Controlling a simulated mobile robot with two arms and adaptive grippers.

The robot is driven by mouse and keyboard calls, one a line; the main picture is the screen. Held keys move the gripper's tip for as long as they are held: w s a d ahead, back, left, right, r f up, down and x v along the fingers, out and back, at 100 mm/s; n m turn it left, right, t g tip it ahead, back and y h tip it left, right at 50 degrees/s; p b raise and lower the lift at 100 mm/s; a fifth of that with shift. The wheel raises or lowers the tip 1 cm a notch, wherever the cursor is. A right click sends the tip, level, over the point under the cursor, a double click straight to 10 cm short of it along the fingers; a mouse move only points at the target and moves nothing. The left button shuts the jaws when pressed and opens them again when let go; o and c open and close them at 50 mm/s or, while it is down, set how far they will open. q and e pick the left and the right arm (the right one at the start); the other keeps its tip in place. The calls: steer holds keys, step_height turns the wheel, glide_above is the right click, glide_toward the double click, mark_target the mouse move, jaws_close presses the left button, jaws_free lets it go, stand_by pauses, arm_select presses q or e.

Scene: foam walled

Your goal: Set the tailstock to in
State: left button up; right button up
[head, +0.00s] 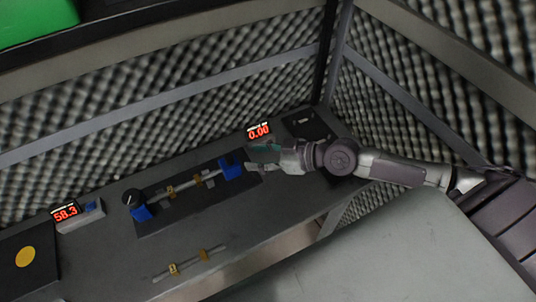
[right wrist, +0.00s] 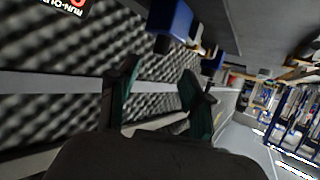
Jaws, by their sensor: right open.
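A lathe-like fixture stands on a dark base plate (head: 180,214) on the bench. Its right-end blue block, which looks like the tailstock (head: 230,170), faces another blue block (head: 142,212) at the left end. A thin rod (head: 184,186) with yellow collars lies between them. My right gripper (head: 252,158) is open and empty, just right of the tailstock; contact cannot be told. In the right wrist view my gripper's greenish fingers (right wrist: 158,75) stand apart, with a blue block (right wrist: 170,18) above them. My left gripper is not in view.
A display reading 0.00 (head: 259,131) stands behind the gripper; another reads 58.3 (head: 65,213) at left. A second rod with yellow collars (head: 190,263) lies on the bench front. Foam walls (head: 240,85) close in behind. A pale surface (head: 400,265) lies in front.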

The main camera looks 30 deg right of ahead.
steer(key=shift+v, duration=1.55)
